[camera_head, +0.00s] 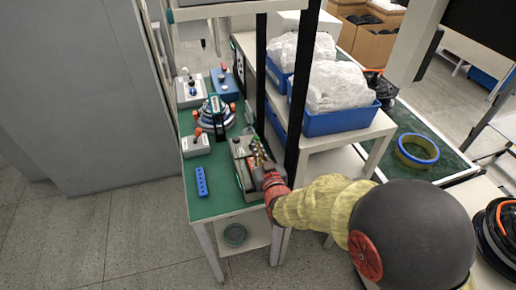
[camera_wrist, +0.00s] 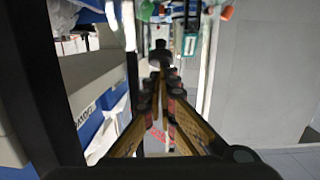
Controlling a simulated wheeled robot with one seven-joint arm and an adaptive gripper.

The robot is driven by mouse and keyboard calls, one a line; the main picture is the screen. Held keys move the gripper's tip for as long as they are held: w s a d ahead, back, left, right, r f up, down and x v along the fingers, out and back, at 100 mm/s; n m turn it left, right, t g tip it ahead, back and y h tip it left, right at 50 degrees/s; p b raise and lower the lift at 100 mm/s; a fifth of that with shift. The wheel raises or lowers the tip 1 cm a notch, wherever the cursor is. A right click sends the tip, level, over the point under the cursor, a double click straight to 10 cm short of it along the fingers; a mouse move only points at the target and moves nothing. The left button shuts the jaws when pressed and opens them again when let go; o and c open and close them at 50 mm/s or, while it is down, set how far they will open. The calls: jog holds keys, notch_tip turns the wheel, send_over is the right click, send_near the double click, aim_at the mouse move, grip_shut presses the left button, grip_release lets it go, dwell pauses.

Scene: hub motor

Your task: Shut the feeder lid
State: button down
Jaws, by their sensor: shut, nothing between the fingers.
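The device beside my gripper, which looks like the feeder, is a small grey and beige box (camera_head: 242,158) at the right edge of the green table in the head view. Brass-coloured parts show at its right side; I cannot make out the lid or its angle. My gripper (camera_head: 261,160) is at the right side of this box, low over the table edge, and partly overlaps it. I cannot tell whether they touch. In the wrist view the fingers of my gripper (camera_wrist: 160,56) meet at their tips, with nothing visible between them.
The green table (camera_head: 212,207) also bears a round motor fixture (camera_head: 215,112), a blue block (camera_head: 201,182) and small control boxes. A dark post (camera_head: 301,95) stands close to my gripper. Right of it, a shelf holds blue bins (camera_head: 340,120) with clear bags. The table's front is mostly clear.

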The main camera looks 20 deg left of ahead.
jog(key=shift+w+a+f+g+h+p, duration=0.25)
jog(key=shift+w+a+g+p, duration=0.15)
jog(key=shift+w+p, duration=0.2)
jog(key=shift+w+a+f+g+h+p, duration=0.2)
jog(key=shift+w+a+g+h+p, duration=0.05)
jog(key=shift+w+g+p, duration=0.3)
jog(key=w+f+g+p, duration=0.1)
jog(key=w+a+f+g+h+p, duration=0.1)
jog(key=f, duration=0.1)
jog(key=w+a+f+g+h+p, duration=0.1)
jog(key=shift+f, duration=0.15)
jog(key=shift+w+a+f+b, duration=0.2)
jog(key=shift+w+f+b, duration=0.15)
jog(key=shift+f, duration=0.3)
